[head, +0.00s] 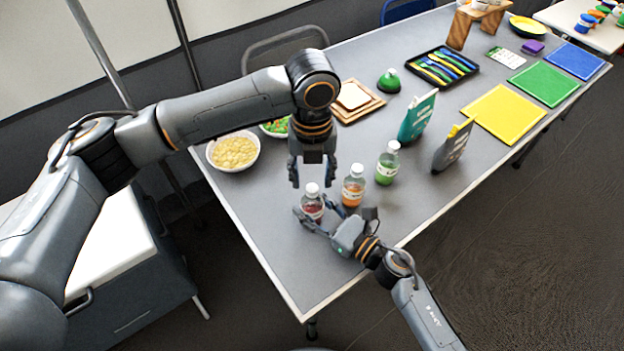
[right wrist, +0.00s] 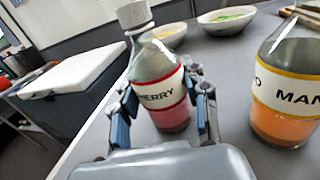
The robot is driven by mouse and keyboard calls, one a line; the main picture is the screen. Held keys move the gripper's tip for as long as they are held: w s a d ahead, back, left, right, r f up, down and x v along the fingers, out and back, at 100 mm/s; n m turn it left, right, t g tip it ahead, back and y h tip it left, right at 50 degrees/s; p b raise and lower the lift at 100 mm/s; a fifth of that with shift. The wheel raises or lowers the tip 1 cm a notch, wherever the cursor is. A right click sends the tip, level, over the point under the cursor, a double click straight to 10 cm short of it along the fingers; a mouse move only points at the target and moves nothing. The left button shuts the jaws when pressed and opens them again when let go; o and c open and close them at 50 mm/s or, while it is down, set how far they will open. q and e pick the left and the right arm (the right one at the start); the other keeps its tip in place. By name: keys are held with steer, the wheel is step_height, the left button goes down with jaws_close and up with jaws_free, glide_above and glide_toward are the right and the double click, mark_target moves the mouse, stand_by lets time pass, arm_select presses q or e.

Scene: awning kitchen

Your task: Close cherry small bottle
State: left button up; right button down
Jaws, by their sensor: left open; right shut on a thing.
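The cherry small bottle (head: 312,207) holds red liquid and stands near the table's front left edge. It carries a CHERRY label in the right wrist view (right wrist: 158,92). A white cap (right wrist: 133,14) is at the top of its neck; I cannot tell how tightly it sits. My right gripper (head: 314,214) is shut on the bottle's body, with one finger on each side; its fingers also show in the right wrist view (right wrist: 162,110). My left gripper (head: 312,180) points down, open, with its fingertips around the height of the cap in the picture; its exact gap to the cap is unclear.
An orange mango bottle (head: 352,190) stands close to the right of the cherry bottle, and a green bottle (head: 387,166) beyond it. A bowl of yellow food (head: 234,152) is at the left edge. Two pouches (head: 416,118) (head: 453,146) stand farther right. The table's front left corner is clear.

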arm_select(q)
step_height(320, 180, up, 10)
steer(key=shift+f, duration=0.15)
arm_select(e)
steer(key=c, duration=0.6)
jaws_free()
steer(key=shift+d, duration=0.1)
steer(key=v, duration=1.2)
arm_select(q)
steer(key=shift+f, duration=0.1)
